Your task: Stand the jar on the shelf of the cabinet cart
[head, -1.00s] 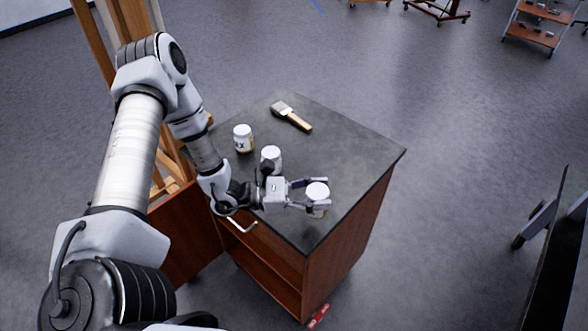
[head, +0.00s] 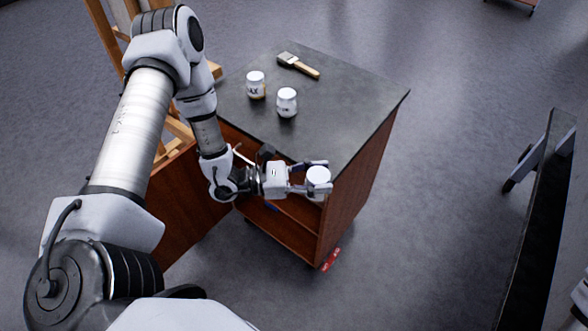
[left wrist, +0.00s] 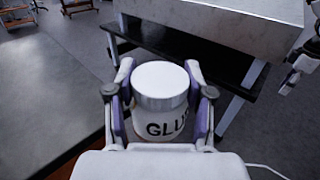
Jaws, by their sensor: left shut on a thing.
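A white-lidded jar marked "GLU" (left wrist: 162,100) is between the fingers of my left gripper (head: 322,177), which is shut on it. The jar (head: 318,177) looks upright in the head view, at the front edge of the cabinet cart. Whether it is clear of the top's edge is hard to tell. The cabinet cart (head: 355,110) has a dark top and red-brown wooden sides. Its front is open, and the shelf (head: 294,214) shows inside, partly hidden by my left arm and gripper. A white and black part at the right of the left wrist view may be my right arm; its jaws are unclear.
Two other white-lidded jars stand on the top, one at left (head: 256,85) and one nearer (head: 287,102). A brush (head: 298,66) lies behind them. The cart's door (head: 185,215) stands open at left, near a wooden easel (head: 103,40). A dark-topped bench (head: 530,230) stands at right.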

